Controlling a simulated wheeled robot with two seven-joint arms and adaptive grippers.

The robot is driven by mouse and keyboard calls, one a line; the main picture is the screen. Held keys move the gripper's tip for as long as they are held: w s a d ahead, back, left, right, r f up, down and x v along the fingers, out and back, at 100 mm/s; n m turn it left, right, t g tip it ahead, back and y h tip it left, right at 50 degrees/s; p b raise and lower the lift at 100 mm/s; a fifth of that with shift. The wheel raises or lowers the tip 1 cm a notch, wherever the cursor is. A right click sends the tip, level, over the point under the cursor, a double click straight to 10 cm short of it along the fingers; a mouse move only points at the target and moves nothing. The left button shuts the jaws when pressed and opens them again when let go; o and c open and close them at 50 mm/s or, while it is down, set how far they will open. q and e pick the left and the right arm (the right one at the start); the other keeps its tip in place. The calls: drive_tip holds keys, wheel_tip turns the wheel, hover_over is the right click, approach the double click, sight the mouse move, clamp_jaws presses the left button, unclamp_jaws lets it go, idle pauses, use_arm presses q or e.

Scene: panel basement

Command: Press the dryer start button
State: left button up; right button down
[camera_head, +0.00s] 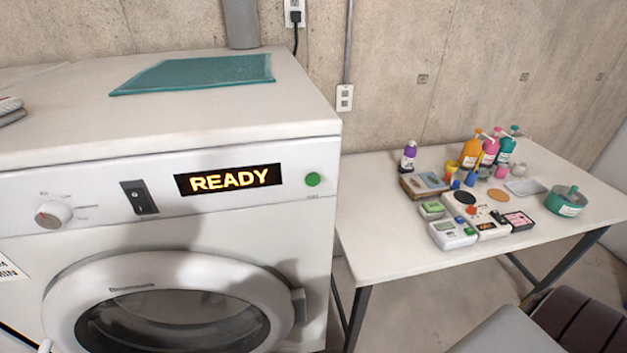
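The white dryer (90,240) fills the left half of the view, with its round glass door (175,320) shut below the panel. On the panel, a round green button (313,179) sits right of a black display (229,180) that reads READY in yellow letters. A black rocker switch (139,197) and a white round knob (52,214) are to the left of the display. Nothing covers the green button. Neither of my grippers can be made out in this view.
A teal folded cloth (195,74) lies on the dryer top. To the right, a white table (385,240) holds several bottles, small boxes and a teal round container (566,201). A dark ribbed object (585,322) shows at bottom right. A concrete wall (440,60) stands behind.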

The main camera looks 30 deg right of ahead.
use_arm(q)
drive_tip(key=shift+s+f, duration=0.1)
drive_tip(key=shift+s, duration=0.9)
drive_tip(key=shift+w, duration=0.1)
drive_tip(key=shift+w, duration=1)
